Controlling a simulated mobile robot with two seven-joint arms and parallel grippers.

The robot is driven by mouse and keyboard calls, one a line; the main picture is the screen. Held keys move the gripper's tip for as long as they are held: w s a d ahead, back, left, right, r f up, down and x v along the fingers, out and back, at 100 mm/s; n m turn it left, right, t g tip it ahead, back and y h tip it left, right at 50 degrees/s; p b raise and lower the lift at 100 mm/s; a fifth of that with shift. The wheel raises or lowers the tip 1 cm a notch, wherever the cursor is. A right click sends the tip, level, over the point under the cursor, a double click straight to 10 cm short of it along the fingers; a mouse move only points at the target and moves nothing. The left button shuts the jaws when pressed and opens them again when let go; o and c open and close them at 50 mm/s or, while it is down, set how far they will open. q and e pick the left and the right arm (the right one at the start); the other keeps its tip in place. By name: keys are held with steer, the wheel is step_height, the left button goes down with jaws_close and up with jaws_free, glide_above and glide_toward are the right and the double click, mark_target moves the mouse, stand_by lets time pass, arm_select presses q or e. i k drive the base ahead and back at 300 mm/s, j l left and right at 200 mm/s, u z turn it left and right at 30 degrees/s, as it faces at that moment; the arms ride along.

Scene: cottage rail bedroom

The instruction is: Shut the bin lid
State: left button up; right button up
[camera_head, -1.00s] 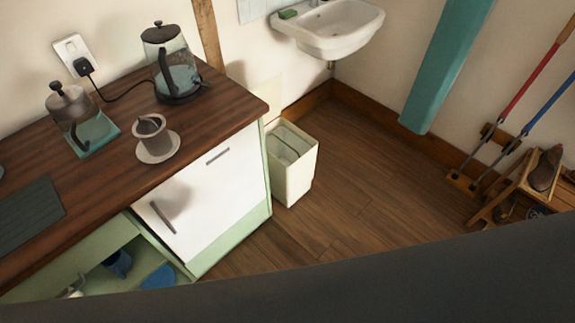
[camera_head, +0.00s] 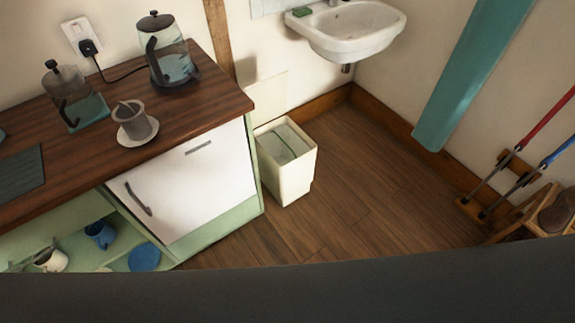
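A cream, box-shaped bin (camera_head: 291,175) stands upright on the wooden floor, against the right end of the kitchen counter. Its top is open and I see down into it. A thin, pale upright panel (camera_head: 265,103) shows behind the bin against the wall; it looks like the raised lid, but I cannot tell for sure. Neither of my grippers is in view, and nothing touches the bin in this view.
A sink (camera_head: 350,30) hangs behind. Floor (camera_head: 350,190) right of the bin is clear.

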mark_target(268, 96)
steer(key=l, duration=0.3)
steer(key=i+l+u, duration=0.1)
steer(key=i+l, duration=0.15)
steer(key=i+l+u, duration=0.15)
steer(key=i+l, duration=0.2)
steer(key=i+l+u, duration=0.1)
steer(key=i+l, duration=0.2)
steer(key=i+l+u, duration=0.1)
steer(key=i+l, duration=0.2)
steer(key=i+l+u, duration=0.15)
steer(key=l, duration=0.3)
steer(key=i+l+u, duration=0.1)
steer(key=i+l, duration=0.25)
steer(key=i+l+u, duration=0.15)
steer(key=l, duration=0.35)
steer(key=i+l+u, duration=0.1)
steer(key=i+l, duration=0.2)
steer(key=l, duration=0.15)
